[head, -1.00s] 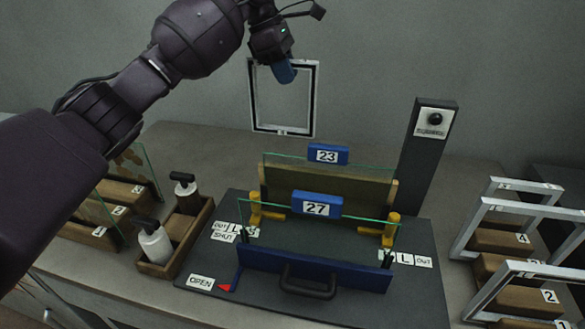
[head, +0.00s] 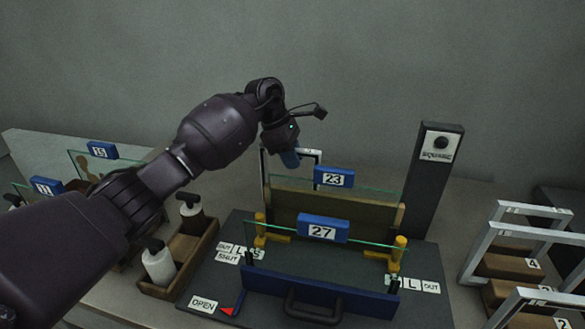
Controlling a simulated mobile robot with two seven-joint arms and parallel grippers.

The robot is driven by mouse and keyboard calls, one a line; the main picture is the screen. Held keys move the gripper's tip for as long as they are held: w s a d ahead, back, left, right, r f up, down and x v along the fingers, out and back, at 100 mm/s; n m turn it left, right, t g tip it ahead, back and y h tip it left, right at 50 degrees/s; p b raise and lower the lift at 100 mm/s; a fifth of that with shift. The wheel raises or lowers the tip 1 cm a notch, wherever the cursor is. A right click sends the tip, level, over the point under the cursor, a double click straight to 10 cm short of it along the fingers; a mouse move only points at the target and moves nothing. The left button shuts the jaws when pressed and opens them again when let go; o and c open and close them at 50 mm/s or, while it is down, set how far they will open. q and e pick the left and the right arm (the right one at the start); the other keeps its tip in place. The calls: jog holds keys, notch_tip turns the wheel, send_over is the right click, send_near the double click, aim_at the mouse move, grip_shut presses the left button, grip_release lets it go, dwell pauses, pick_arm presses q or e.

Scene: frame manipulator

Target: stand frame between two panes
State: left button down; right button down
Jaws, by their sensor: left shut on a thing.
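My left gripper (head: 289,158) is shut on the top bar of a silver frame (head: 312,156). The frame hangs upright near the back pane, tagged 23 (head: 333,177). Its lower part is hidden by the wooden board (head: 335,215), and I cannot tell whether it touches anything. The front pane, tagged 27 (head: 323,228), stands nearer in the dark fixture, behind a blue bar (head: 345,296) with a black handle. Yellow posts (head: 397,252) stand at the sides. My right gripper does not show.
A dark post with a black button (head: 428,185) stands at right rear. Several silver frames (head: 510,250) stand in wooden blocks at right. A wooden caddy (head: 195,255) with two bottles and tagged panes (head: 103,149) are at left, partly behind my arm.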

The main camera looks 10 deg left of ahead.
pick_arm(q)
jog(key=shift+f, duration=1.55)
jog(key=shift+f, duration=0.15)
jog(key=c, duration=1.1)
grip_release()
